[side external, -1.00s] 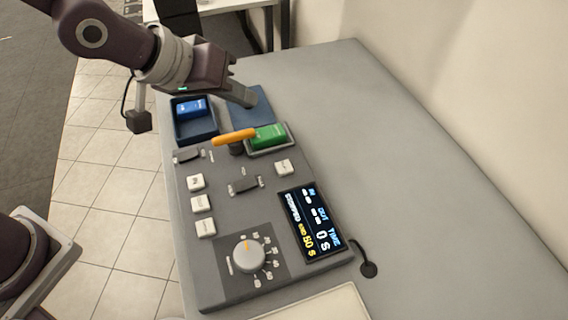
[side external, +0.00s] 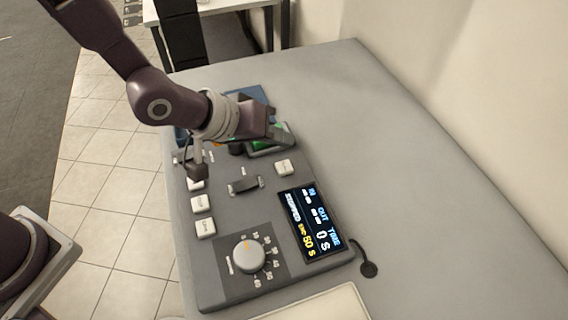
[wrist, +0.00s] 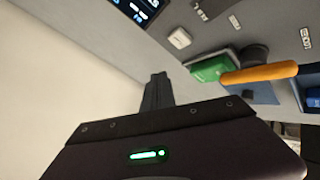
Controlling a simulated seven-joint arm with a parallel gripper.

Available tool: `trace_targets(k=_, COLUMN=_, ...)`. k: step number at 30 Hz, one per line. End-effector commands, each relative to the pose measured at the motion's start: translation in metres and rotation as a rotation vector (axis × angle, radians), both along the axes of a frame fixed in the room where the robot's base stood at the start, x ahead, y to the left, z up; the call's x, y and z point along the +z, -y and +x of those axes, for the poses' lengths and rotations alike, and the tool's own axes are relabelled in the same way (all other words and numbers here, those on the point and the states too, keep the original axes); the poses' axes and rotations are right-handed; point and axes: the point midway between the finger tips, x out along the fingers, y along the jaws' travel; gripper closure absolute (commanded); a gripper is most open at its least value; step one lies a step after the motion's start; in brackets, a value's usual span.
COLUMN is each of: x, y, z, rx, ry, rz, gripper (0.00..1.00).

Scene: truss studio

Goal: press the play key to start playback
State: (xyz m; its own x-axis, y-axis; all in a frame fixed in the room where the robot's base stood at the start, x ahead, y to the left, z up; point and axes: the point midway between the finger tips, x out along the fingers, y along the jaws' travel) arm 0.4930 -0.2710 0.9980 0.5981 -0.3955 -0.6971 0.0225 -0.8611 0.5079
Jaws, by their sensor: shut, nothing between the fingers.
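The console (side external: 225,275) has three white keys in a column at its left: a top key (side external: 195,184), a middle key (side external: 202,203) and a lower key (side external: 205,227). A fourth white key (side external: 284,167) sits at the right, above the display; a white key also shows in the wrist view (wrist: 180,38). The key labels are too small to tell which is play. The display (side external: 310,222) reads STOPPED, time 0 s, end 50 s. My gripper (wrist: 157,80) is shut and empty. In the side view it is above the console's far end, near the green block (side external: 283,138), apart from the keys.
The table right of the console (side external: 400,180) is clear.

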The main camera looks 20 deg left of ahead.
Motion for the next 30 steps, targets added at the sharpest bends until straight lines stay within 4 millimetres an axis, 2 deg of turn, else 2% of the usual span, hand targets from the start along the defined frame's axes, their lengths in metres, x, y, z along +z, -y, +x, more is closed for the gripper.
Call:
trace_targets(k=6, x=-0.031, y=0.0, z=0.0, rx=0.0, ry=-0.002, rz=0.002, gripper=1.0)
trace_targets(k=12, x=-0.046, y=0.0, z=0.0, rx=0.0, ry=0.0, rz=0.001, gripper=1.0)
trace_targets(k=30, x=-0.048, y=0.0, z=0.0, rx=0.0, ry=0.001, rz=0.001, gripper=1.0)
